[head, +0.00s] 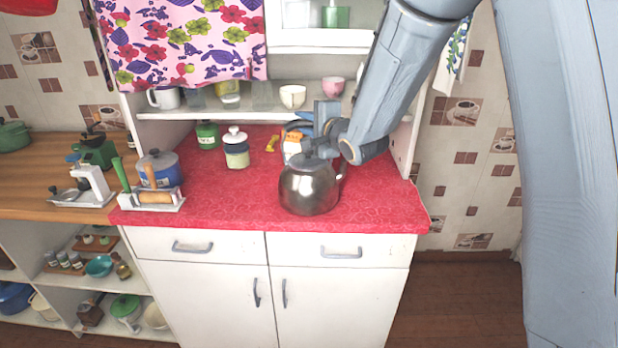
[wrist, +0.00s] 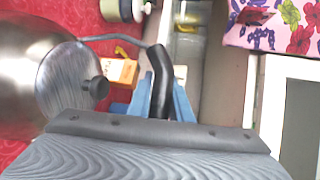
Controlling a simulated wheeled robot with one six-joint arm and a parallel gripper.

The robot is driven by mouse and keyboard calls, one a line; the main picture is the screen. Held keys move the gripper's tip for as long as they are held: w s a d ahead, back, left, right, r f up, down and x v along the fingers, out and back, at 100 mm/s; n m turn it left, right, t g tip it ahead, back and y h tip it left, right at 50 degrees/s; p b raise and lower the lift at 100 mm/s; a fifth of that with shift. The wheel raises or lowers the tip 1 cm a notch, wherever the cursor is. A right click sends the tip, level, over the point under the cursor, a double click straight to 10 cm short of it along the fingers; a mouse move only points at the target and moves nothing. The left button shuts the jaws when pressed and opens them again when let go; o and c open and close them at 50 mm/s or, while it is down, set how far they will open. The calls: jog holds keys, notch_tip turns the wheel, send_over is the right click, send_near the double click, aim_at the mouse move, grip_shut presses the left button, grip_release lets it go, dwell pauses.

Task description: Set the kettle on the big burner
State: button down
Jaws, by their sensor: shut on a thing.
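The shiny metal kettle (head: 309,190) is at the front right of the red-covered counter, upright. I cannot tell whether its base touches the cloth. In the wrist view its round body (wrist: 25,75) and dark lid knob (wrist: 97,88) fill the left side. My gripper (head: 312,140) is above and behind the kettle. In the wrist view the blue fingers of my gripper (wrist: 160,100) are shut on the kettle's black handle (wrist: 160,75). The arm partly hides the handle in the head view. No burner shows in either view.
An orange-and-white box (head: 292,146) stands close behind the kettle. A shelf with cups (head: 293,96) hangs above the back. The red cloth (head: 235,200) left of the kettle is clear.

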dwell(0.5)
jog(key=shift+r, duration=0.25)
